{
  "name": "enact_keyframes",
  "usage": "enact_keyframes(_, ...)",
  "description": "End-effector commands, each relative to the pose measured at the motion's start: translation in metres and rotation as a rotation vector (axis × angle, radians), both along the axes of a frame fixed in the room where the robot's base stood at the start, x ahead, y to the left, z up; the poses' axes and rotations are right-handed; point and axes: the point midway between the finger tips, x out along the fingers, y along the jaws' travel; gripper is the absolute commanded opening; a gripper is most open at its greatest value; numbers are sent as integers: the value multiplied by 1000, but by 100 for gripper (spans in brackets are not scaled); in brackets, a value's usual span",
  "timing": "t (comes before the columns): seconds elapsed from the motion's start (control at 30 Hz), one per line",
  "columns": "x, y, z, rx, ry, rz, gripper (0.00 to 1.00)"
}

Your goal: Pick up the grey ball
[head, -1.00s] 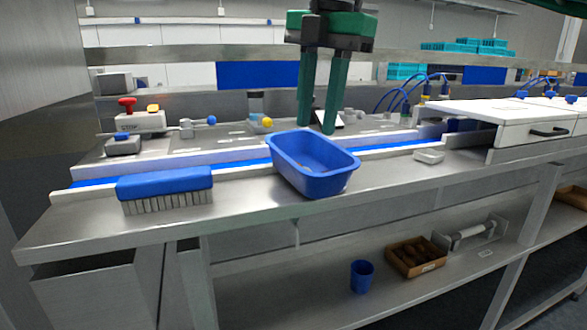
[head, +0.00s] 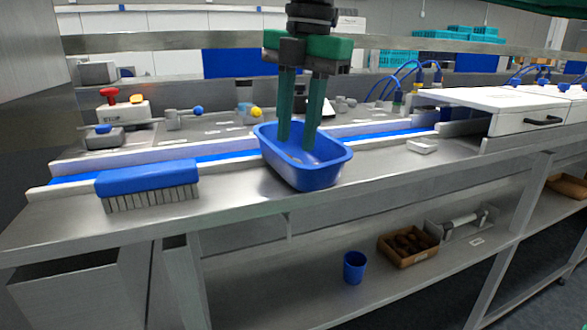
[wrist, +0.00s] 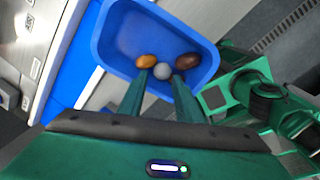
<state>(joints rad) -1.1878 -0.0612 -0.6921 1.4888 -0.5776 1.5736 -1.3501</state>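The grey ball (wrist: 161,71) lies in the blue tub (wrist: 205,25) between an orange-brown date (wrist: 146,61) and a dark brown date (wrist: 187,61). The tub (head: 315,178) stands on the steel bench in the head view, where I cannot make out the ball. My gripper (head: 297,146) points down into the tub with its two green fingers apart. In the wrist view my gripper (wrist: 161,80) is open, with a fingertip on each side of the ball. I cannot tell whether the fingers touch it.
A blue brush (head: 147,182) lies on the bench left of the tub. A blue conveyor strip (head: 215,156) with raised rails runs behind. A small white dish (head: 422,146) sits to the right. A blue cup (head: 354,267) and a brown box (head: 408,246) stand on the lower shelf.

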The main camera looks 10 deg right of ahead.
Motion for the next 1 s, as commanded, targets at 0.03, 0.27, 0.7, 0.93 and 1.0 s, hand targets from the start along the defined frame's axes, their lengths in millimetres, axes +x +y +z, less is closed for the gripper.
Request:
enact_keyframes(0.03, 0, 0, 0, 0, 0, 0, 31)
enact_keyframes(0.27, 1, -1, -2, 0, -1, -2, 31)
enact_keyframes(0.7, 1, -1, -8, 0, 0, -3, 31)
enact_keyframes(0.93, 1, -1, -13, 0, 2, -4, 31)
enact_keyframes(1.0, 1, -1, -15, 1, 3, -4, 31)
